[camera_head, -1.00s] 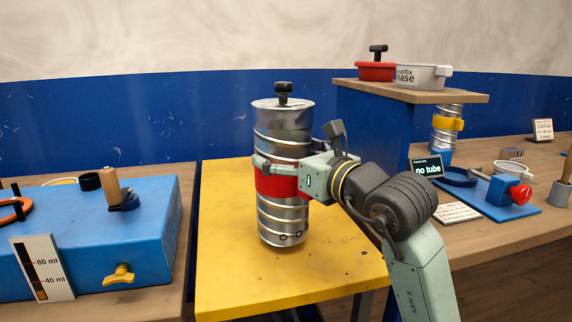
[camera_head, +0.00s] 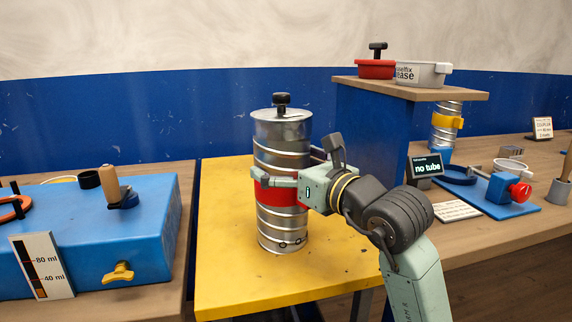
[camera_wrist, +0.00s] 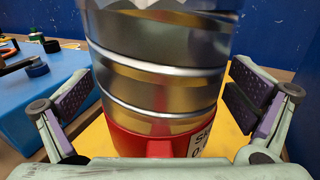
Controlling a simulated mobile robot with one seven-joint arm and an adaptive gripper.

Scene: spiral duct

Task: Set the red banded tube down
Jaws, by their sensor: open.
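The red banded tube (camera_head: 282,222) is a silver spiral duct with a red band around its middle and a black knob on its top lid. It stands upright on the yellow table (camera_head: 225,270). My gripper (camera_head: 284,170) is open around the tube at the height of the red band. In the wrist view the tube (camera_wrist: 160,75) fills the middle, with a white label partly visible on the band. The finger pads stand apart from it on both sides, with gaps. The tube's base is hidden in the wrist view.
A blue box (camera_head: 150,235) with a yellow tap stands at the left. A blue stand with a wooden shelf (camera_head: 410,92) rises behind my arm, carrying a red pot (camera_head: 376,70) and a white pot (camera_head: 424,75). A "no tube" display (camera_head: 426,167) stands at the right.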

